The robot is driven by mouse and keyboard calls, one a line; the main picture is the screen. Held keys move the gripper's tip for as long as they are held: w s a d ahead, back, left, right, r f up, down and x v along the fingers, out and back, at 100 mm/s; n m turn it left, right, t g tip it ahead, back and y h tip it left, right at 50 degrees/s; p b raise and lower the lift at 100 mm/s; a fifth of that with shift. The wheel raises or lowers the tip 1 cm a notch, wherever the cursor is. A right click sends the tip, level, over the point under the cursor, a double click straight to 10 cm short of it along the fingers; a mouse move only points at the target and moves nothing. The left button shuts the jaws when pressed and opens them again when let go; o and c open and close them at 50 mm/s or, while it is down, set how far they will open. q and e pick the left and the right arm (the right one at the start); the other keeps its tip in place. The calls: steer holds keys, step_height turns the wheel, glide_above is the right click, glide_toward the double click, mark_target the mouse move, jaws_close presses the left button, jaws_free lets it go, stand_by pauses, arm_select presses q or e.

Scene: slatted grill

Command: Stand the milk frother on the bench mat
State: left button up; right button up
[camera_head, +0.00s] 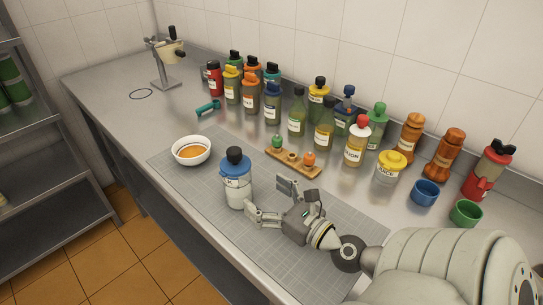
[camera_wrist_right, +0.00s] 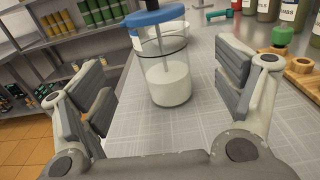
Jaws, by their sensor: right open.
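The milk frother (camera_head: 237,190), a clear jar of white milk with a blue lid and black knob, stands upright on the grey gridded bench mat (camera_head: 330,225). It also shows in the right wrist view (camera_wrist_right: 168,80), ahead of and between the spread fingers. My right gripper (camera_head: 267,201) is open and empty, low over the mat just right of the frother. Its fingers look apart from the jar. My left gripper is not in view.
A white bowl of orange liquid (camera_head: 192,151) sits left of the frother. A wooden rack (camera_head: 293,163) with small green and orange items lies behind my gripper. Several bottles line the wall. Blue (camera_head: 425,193) and green (camera_head: 466,213) cups stand right. The bench's left part is mostly clear.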

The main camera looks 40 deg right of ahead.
steer(key=shift+s+b, duration=0.3)
steer(key=shift+s, duration=0.45)
